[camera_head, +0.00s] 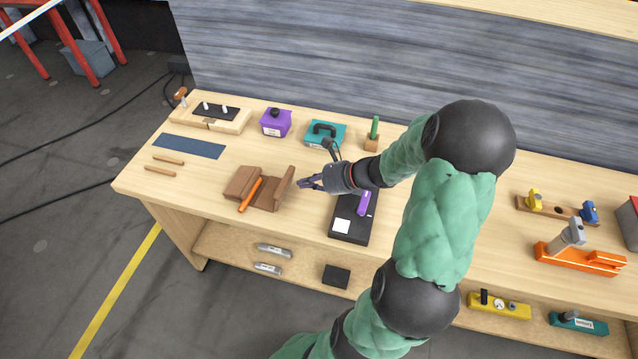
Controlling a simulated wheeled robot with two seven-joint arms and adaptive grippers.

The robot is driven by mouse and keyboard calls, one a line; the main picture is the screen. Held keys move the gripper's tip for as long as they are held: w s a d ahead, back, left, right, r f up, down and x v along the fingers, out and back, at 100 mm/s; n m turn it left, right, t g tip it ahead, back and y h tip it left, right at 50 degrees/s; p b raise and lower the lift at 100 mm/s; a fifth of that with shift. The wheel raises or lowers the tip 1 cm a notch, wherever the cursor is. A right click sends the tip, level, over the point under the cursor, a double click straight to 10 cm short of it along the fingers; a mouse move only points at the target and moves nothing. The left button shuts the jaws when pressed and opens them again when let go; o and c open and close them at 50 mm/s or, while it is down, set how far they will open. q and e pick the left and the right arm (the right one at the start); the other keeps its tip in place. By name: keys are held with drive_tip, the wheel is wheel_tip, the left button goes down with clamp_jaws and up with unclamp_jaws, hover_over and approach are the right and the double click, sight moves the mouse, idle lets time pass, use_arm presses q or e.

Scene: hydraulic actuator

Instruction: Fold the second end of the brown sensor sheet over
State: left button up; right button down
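The brown sensor sheet (268,197) lies on the left part of the bench. Its left end (242,183) looks folded over and lies nearly flat. Its right end (284,186) stands up steeply like a flap. An orange stick (250,194) lies across the sheet beside the folded left part. My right gripper (302,183) is just right of the raised flap, fingers pointing left toward it. I cannot tell whether it touches the flap, or whether its fingers are closed. Nothing shows between them. My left gripper is out of view.
A black device with a purple handle (364,203) stands close below my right gripper. Behind are a teal case (326,134) and a purple box (275,122). A blue mat (188,146) and two wooden sticks (165,165) lie left. The bench front before the sheet is clear.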

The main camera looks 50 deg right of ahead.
drive_tip(key=shift+x, duration=1)
